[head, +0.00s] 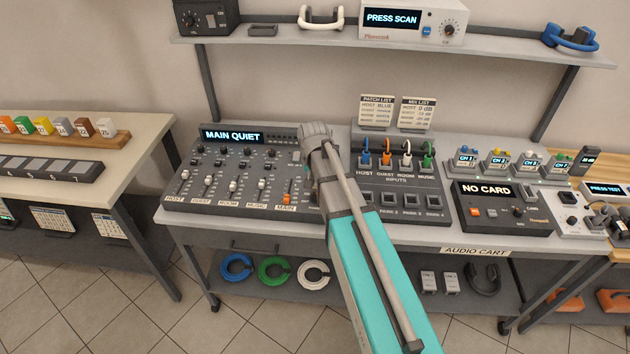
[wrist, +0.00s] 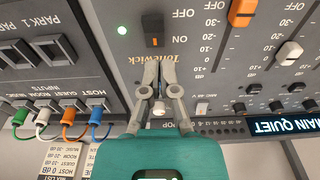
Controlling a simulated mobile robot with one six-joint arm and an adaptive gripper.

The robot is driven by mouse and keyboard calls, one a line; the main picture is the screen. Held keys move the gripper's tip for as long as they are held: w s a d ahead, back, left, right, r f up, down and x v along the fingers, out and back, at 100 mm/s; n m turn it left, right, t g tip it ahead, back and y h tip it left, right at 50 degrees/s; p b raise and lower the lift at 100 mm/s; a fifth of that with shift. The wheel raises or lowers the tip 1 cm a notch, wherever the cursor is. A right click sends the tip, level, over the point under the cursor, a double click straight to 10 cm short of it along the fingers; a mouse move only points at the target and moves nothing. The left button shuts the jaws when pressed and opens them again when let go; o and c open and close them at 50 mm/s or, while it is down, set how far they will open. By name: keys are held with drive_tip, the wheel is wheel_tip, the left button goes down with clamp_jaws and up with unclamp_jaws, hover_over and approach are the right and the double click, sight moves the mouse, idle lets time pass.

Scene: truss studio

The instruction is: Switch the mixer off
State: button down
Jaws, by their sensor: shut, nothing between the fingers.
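The mixer (head: 235,170) is a dark console at the left of the cart, its display (head: 232,135) lit with "MAIN QUIET". In the wrist view its panel appears upside down. In the head view my arm hides the switch and the fingertips.
The orange main fader (wrist: 243,12) and a white fader (wrist: 288,52) stand right of the switch in the wrist view. A patch panel (head: 408,200) with coloured plugs adjoins the mixer. A "NO CARD" recorder (head: 490,205) stands further right. A shelf (head: 400,45) spans above.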

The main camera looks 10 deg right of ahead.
sight(314, 198)
drive_tip(key=shift+f+b, duration=0.3)
drive_tip(key=shift+f, duration=0.3)
drive_tip(key=shift+s+a+f+b, duration=0.1)
drive_tip(key=shift+s+f+b, duration=0.3)
drive_tip(key=shift+f+b, duration=0.4)
drive_tip(key=shift+s+a+f+b, duration=0.1)
drive_tip(key=shift+s+f+b, duration=0.25)
drive_tip(key=shift+f+b, duration=0.4)
